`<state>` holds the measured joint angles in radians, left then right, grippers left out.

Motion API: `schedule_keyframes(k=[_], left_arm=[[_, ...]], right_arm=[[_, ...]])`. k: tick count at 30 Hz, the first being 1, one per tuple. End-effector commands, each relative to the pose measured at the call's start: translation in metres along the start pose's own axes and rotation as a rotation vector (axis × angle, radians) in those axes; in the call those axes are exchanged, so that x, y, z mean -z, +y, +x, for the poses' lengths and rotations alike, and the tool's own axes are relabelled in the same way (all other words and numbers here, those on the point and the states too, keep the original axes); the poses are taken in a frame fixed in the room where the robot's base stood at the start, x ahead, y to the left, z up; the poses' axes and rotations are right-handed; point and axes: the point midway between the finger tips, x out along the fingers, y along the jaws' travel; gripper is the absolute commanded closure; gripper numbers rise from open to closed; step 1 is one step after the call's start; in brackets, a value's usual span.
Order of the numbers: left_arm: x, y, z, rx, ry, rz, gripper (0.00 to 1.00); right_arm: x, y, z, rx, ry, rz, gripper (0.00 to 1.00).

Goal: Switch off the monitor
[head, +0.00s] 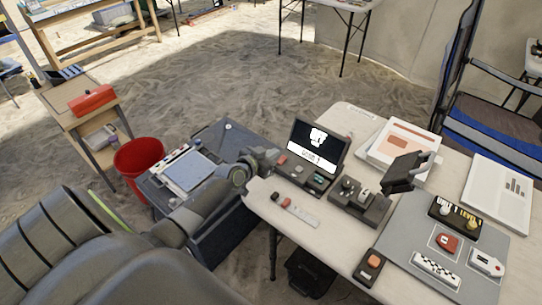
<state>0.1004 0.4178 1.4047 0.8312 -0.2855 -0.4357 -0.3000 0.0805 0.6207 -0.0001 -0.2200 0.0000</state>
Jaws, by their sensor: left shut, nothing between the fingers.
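The monitor (333,150) is a dark unit on the white table. Its tilted screen is lit, with a white figure and a line of text. A panel in front of the screen carries a red button (282,160) at its left end and several small grey controls. My left gripper (273,156) is shut and empty. Its tip is at the left end of the panel, close to the red button; I cannot tell whether they touch. My right gripper is not in view.
A grey device (370,207) with a raised dark head stands right of the monitor. A grey mat (405,235) holds several small artifacts. Papers lie behind. A small strip (296,211) lies at the table's front left. A dark cart and a red bucket (138,160) stand left.

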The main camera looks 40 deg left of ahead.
Motion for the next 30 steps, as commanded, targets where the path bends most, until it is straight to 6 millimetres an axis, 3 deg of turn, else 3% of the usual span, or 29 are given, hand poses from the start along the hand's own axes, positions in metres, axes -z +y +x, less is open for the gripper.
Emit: schedule_keyframes(k=[1,3,5,12,18,30], left_arm=[[0.015,0.000,-0.003,0.000,0.001,0.001,1.00],[0.023,0.000,-0.005,0.001,-0.001,0.002,1.00],[0.010,-0.001,-0.019,0.002,-0.004,0.002,1.00],[0.000,-0.001,-0.065,0.001,-0.002,0.003,1.00],[-0.006,-0.001,-0.090,0.002,-0.002,0.002,1.00],[-0.007,0.000,-0.099,0.001,0.000,0.000,1.00]], right_arm=[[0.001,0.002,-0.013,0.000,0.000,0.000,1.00],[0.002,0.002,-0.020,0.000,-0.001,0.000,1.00],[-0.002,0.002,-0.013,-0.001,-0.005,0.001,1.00],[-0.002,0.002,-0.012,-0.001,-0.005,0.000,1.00],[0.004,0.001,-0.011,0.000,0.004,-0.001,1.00],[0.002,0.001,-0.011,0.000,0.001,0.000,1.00]])
